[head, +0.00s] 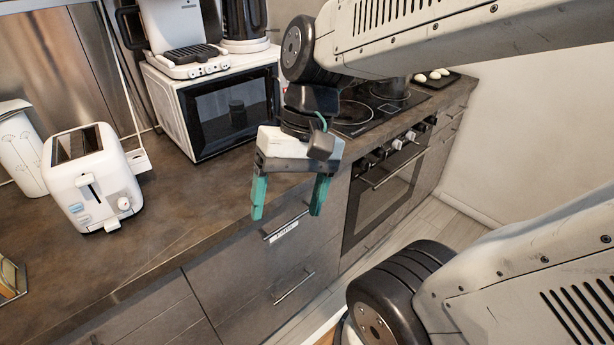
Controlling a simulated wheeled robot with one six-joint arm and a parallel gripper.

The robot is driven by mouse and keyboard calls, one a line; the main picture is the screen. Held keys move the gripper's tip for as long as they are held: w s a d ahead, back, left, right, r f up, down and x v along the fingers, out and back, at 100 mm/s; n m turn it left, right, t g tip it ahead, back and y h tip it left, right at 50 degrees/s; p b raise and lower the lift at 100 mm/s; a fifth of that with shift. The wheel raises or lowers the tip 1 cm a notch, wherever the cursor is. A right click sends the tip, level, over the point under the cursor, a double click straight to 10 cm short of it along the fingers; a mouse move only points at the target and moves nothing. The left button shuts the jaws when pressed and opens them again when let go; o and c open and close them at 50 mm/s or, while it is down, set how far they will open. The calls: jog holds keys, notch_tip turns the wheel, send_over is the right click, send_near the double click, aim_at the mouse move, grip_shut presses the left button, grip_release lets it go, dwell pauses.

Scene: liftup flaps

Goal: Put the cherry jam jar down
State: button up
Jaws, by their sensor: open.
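My gripper (287,212) hangs at the front edge of the counter, in front of the drawer fronts. Its two green fingers point down and stand wide apart, with nothing between them. I see no jar that I can tell as the cherry jam jar in the head view. My own arm covers part of the hob and the right side of the picture, so things there may be hidden.
The brown counter (160,225) has bare room between the white toaster (92,180) and the white microwave (215,110). A coffee machine (175,30) and a black kettle (243,20) stand on the microwave. A hob (365,118) lies to the right above an oven (385,185).

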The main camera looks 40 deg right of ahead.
jog(key=s+d+r+n+t+h, duration=0.1)
jog(key=h, duration=0.1)
jog(key=s+d+r+n+t+h, duration=0.1)
jog(key=d+n+h, duration=0.1)
jog(key=shift+s+d+r, duration=0.1)
jog(key=shift+d+r, duration=0.15)
jog(key=shift+d, duration=0.05)
dwell(1.0)
